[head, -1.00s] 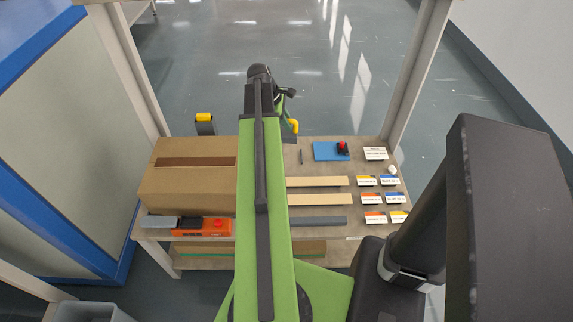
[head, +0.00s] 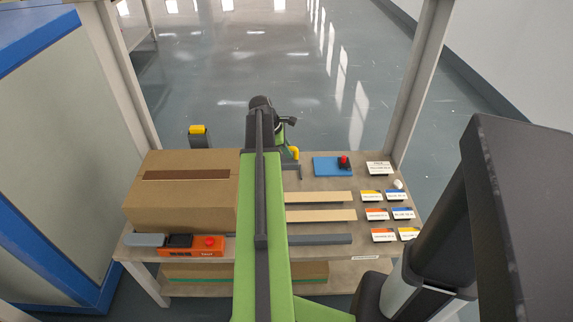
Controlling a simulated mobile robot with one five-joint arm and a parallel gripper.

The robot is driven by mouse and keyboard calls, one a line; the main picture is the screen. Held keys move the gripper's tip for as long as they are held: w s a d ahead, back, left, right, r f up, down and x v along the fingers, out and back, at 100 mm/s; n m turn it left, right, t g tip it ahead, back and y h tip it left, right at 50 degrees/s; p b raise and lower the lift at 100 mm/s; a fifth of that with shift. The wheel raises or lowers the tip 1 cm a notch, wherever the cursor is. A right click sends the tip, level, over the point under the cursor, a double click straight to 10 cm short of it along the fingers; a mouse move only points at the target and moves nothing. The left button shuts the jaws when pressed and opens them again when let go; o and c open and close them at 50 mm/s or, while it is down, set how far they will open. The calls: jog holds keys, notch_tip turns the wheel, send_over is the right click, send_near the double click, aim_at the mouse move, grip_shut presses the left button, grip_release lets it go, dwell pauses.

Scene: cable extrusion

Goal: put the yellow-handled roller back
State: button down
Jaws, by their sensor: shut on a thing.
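My arm reaches away over the table, and my gripper (head: 291,146) is at its far end, small and partly hidden behind the arm. It is shut on a yellow handle (head: 295,153), which I take to be the yellow-handled roller; the rest of that tool is mostly hidden. A thin dark piece (head: 299,171) shows just below the handle; I cannot tell whether it belongs to the roller or lies on the table. A dark upright object with a yellow top (head: 197,130) stands beyond the table's back left edge.
The table (head: 338,265) carries a cardboard box (head: 195,210) at left, an orange device with a red button (head: 205,243), pale strips (head: 322,215), a grey bar (head: 325,239), a blue pad (head: 330,167) and several labels (head: 378,168) at right. Posts (head: 418,90) flank it.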

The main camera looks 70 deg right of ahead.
aim_at(286, 158)
jog(key=shift+w+f, duration=0.1)
jog(key=shift+w, duration=0.1)
jog(key=shift+a+f+b, duration=0.1)
jog(key=shift+f+b, duration=2.5)
jog(key=shift+b, duration=0.05)
jog(key=c, duration=1.3)
grip_release()
jog(key=shift+r+p, duration=0.6)
jog(key=shift+p, duration=0.1)
jog(key=p+v, duration=1.1)
jog(key=v, duration=0.1)
